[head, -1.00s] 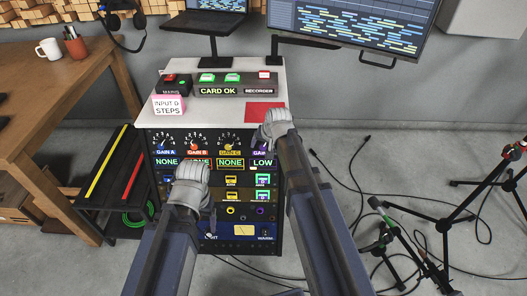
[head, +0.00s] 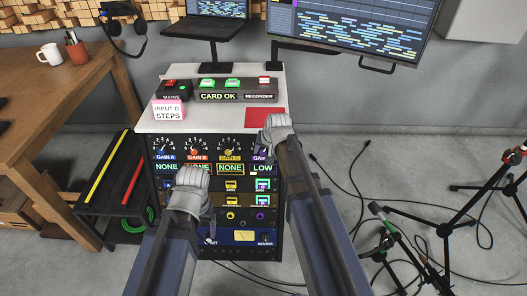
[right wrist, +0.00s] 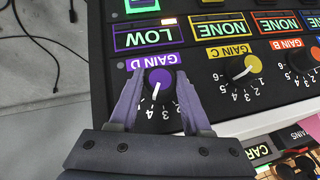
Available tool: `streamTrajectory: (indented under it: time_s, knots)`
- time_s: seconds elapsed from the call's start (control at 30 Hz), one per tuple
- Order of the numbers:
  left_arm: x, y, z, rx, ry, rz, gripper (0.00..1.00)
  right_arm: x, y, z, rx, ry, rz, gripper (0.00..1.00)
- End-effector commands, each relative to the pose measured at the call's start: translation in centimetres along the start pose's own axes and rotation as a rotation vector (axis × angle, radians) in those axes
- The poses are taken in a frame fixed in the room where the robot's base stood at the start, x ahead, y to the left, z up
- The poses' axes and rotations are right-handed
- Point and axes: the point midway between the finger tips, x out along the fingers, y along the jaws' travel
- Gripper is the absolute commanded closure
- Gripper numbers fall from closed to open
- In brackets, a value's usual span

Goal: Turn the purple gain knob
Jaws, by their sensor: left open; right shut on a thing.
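The purple gain knob (right wrist: 160,82), labelled GAIN D, shows in the right wrist view with a white pointer line. My right gripper's two grey fingers (right wrist: 159,100) stand on either side of it and are shut on it. Above it in that view a purple display (right wrist: 148,37) reads LOW. In the head view my right gripper (head: 272,124) is at the upper right of the rack and hides the knob. My left gripper (head: 193,178) is open and empty, in front of the rack's left middle, hiding part of the panel.
The yellow GAIN C knob (right wrist: 242,66) and a red GAIN B knob (head: 194,146) sit beside the purple one, with a NONE display (head: 230,169) by GAIN C. A sticky note (head: 168,110) and red card (head: 265,118) are on top. Mic stands and cables (head: 450,225) are at right.

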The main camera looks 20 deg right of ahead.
Motion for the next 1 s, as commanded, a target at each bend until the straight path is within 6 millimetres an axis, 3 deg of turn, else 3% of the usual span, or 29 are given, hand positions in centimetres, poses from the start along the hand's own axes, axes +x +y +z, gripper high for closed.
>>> streamTrajectory:
  time_s: [0.37, 1.0]
  knots:
    - [0.6, 0.1, 0.0, 0.0, 0.0, 0.0, 0.22, 0.2, 0.3, 0.1, 0.054, 0.001, -0.056, 1.0]
    - [3.8, 0.3, -0.2, 0.001, 0.0, -0.004, 0.22, 0.3, 0.5, 0.2, 0.312, 0.0, -0.341, 1.0]
